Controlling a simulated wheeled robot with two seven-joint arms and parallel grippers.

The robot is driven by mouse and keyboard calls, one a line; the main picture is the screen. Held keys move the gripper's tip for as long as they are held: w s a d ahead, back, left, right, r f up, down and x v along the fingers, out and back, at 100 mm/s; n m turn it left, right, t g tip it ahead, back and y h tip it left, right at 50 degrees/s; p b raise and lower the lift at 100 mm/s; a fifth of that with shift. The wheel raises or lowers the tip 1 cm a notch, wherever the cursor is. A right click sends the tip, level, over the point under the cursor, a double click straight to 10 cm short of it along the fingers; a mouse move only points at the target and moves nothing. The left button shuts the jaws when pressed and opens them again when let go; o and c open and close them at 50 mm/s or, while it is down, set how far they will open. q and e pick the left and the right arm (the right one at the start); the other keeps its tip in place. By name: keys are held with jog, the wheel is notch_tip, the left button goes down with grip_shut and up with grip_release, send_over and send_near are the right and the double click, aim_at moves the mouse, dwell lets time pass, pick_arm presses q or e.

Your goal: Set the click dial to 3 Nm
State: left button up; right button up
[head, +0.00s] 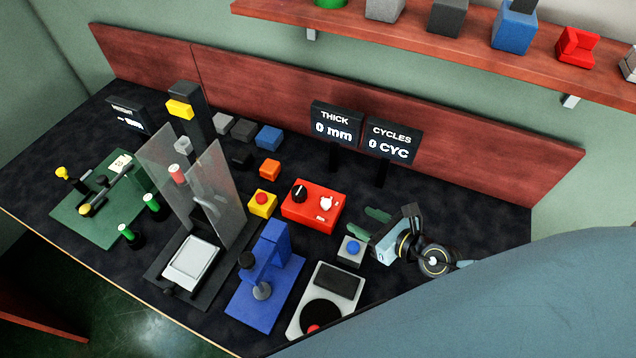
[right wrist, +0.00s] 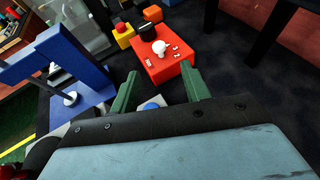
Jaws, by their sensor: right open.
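A red box (head: 311,206) stands mid-table with a black knob (head: 299,190) and a white dial (head: 326,203) on its top. In the right wrist view the white dial (right wrist: 161,48) has small dark marks beside it, too small to read surely. Its setting is unclear. My right gripper (head: 368,222) has green fingers and is open and empty. In the head view it is to the right of the red box, apart from it. In the right wrist view the box lies ahead, beyond the gap between the fingertips (right wrist: 158,84). My left gripper is not in view.
A grey box with a blue button (head: 350,250) is close beside my right gripper. A blue press (head: 264,285) and yellow box with red button (head: 262,204) stand left. Thickness (head: 335,124) and cycles (head: 392,141) displays stand behind. Table between box and displays is clear.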

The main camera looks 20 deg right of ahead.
aim_at(326, 202)
jog(key=shift+w+a+f, duration=0.2)
jog(key=shift+w+a, duration=0.1)
jog(key=shift+w, duration=0.05)
jog(key=b+x, duration=0.2)
jog(key=x, duration=0.8)
jog(key=shift+w+a+f, duration=0.1)
jog(key=shift+w+f, duration=0.05)
jog(key=shift+w, duration=0.3)
jog(key=shift+w+a, duration=0.1)
jog(key=c, duration=1)
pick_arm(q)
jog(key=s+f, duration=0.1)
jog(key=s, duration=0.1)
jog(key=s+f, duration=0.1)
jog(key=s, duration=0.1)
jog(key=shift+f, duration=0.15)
